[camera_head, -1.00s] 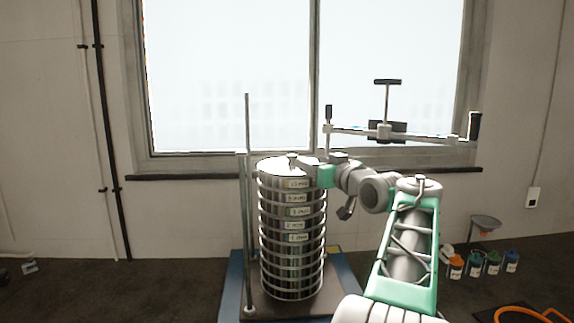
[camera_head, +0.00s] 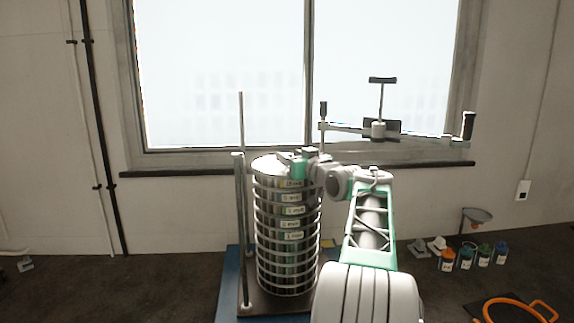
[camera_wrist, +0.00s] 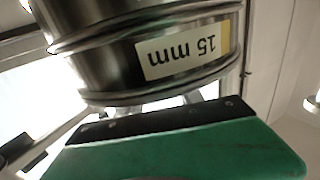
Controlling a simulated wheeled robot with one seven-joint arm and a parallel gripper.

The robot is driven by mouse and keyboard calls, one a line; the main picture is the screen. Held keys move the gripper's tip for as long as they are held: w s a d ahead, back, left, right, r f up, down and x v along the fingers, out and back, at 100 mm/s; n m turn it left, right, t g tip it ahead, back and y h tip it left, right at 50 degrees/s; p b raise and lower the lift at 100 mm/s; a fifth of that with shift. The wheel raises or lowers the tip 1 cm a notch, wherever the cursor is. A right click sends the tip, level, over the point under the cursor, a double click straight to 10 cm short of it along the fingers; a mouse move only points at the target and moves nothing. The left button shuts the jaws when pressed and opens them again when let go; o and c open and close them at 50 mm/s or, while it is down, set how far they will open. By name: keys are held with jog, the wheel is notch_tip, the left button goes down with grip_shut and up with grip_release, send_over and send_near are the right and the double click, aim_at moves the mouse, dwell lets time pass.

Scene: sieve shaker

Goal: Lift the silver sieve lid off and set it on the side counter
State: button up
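The silver sieve lid (camera_head: 264,164) lies on top of a tall stack of silver sieves (camera_head: 287,235) with size labels. My gripper (camera_head: 290,157) reaches in from the right and is over the right part of the lid. Its green and black body hides part of the lid and the lid's knob. In the wrist view the green gripper body (camera_wrist: 190,108) is close to the top sieve (camera_wrist: 120,62), whose 15 mm label appears upside down. The fingers are mostly hidden, so I cannot tell whether they are open or touching the lid.
Upright rods (camera_head: 241,215) stand at the stack's left, on a blue base (camera_head: 229,290). A clamp arm with a T-handle (camera_head: 381,100) extends right at the window.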

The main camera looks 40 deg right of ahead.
grip_shut()
jog(key=shift+r, duration=0.15)
dwell(0.4)
